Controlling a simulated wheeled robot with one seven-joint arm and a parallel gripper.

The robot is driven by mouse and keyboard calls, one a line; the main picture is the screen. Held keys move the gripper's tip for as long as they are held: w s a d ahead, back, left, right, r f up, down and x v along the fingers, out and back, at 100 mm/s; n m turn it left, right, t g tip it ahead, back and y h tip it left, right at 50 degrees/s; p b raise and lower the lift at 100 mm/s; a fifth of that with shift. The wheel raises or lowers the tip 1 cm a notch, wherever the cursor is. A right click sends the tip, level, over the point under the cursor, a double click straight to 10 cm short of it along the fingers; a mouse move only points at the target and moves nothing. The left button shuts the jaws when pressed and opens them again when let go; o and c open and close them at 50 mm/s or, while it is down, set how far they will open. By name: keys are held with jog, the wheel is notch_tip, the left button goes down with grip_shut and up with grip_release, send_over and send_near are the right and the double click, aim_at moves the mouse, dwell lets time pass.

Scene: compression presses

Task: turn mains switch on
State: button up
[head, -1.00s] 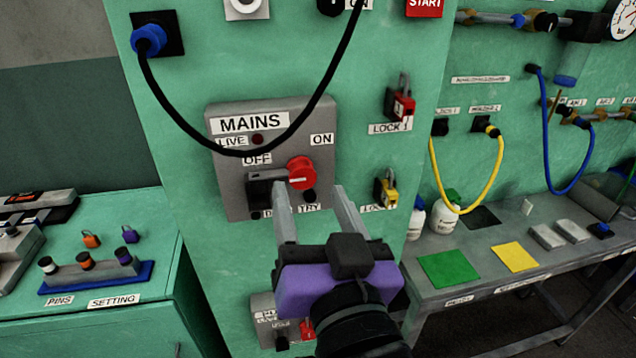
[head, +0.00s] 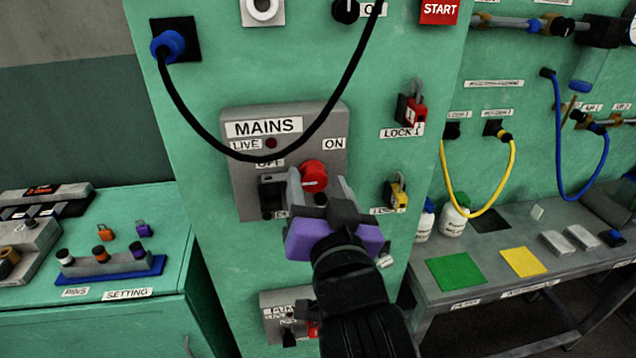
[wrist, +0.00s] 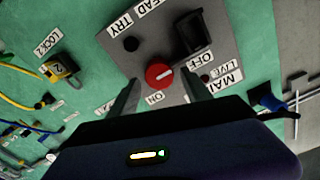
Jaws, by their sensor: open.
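The mains switch panel (head: 234,190) is a grey box on the green cabinet, labelled MAINS, LIVE, OFF and ON. Its red round knob (head: 314,172) has a white mark that lies roughly level, on the side toward OFF. In the wrist view the red knob (wrist: 160,75) sits beyond and between my fingertips. My gripper (head: 318,186) is open and empty, with one finger on each side of the knob. I cannot tell whether the fingers touch it. The LIVE lamp (head: 271,143) is dark red. My gripper hides the panel's lower right part.
A black cable (head: 335,110) loops from a blue plug (head: 168,45) across the panel. A red padlock (head: 412,108) and a yellow padlock (head: 398,193) hang at the right. A dark block (wrist: 190,35) juts out beside the knob. A workbench (head: 420,300) stands at the right.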

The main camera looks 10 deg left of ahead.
grip_shut()
dwell(1.4)
